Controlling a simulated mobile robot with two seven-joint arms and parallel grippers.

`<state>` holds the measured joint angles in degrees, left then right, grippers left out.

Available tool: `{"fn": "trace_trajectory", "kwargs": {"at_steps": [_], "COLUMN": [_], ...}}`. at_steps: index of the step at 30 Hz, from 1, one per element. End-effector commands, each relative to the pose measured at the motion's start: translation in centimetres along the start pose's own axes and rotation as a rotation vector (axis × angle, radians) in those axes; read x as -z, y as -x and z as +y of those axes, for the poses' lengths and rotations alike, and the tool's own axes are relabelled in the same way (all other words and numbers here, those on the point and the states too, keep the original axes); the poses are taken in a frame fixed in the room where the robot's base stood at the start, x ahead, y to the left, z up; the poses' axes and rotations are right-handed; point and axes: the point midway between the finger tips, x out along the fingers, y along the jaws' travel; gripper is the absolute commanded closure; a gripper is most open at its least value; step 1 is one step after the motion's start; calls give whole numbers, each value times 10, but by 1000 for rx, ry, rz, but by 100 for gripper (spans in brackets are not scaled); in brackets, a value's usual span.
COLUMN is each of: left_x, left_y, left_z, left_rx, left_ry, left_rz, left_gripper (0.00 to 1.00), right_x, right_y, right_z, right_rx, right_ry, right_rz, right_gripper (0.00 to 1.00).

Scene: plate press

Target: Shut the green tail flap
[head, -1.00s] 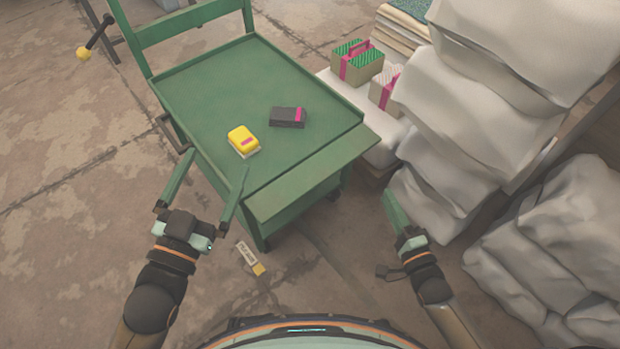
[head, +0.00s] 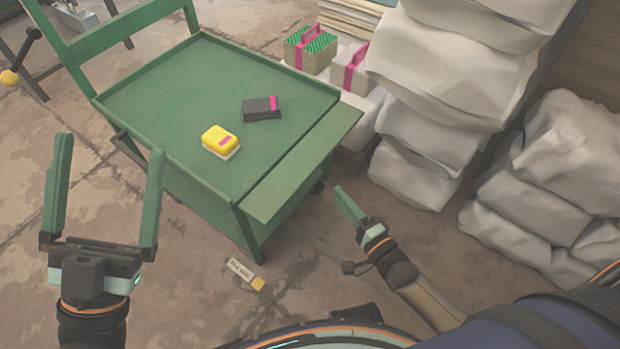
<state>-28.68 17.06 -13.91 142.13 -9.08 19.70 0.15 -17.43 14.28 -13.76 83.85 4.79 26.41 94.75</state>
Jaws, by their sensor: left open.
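The green tail flap (head: 305,165) is a long flat panel along the near-right end of the green cart (head: 160,85). It sticks outward from the deck edge, roughly level, and is not upright. My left gripper (head: 109,148) is open and empty, left of the cart's near corner and well apart from the flap. My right gripper (head: 349,206) is to the right of the flap and apart from it. Its fingers show as one narrow shape, so I cannot tell whether they are open or shut.
A yellow box (head: 220,140) and a dark box (head: 261,108) lie on the deck. Wrapped boxes (head: 311,48) and stacked grey sacks (head: 440,90) stand beyond the flap, to the right. A small label tag (head: 243,273) lies on the floor near the cart.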

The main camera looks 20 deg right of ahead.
Motion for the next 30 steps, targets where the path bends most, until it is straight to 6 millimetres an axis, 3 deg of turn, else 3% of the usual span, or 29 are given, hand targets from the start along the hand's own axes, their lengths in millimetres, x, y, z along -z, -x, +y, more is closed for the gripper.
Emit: {"fn": "trace_trajectory", "kwargs": {"at_steps": [1,4,8,21,30], "left_x": [4,16,18,-11,-21], "left_y": [5,5,7,26,33], "left_z": [3,4,6,19,24], "left_rx": [-7,-13,-16,-26,-32], "left_ry": [-6,-12,-13,-29,-42], "left_rz": [47,98,109,87,76], "left_gripper": [0,0,0,0,0], "right_x": [0,0,0,0,0], "right_y": [0,-1,-9,-93,-123], "right_z": [12,14,14,15,14], "right_rx": [1,2,4,5,1], "right_ry": [0,0,-1,-1,-1], "right_rz": [0,0,0,0,0], "right_gripper": [74,74,74,74,74]}}
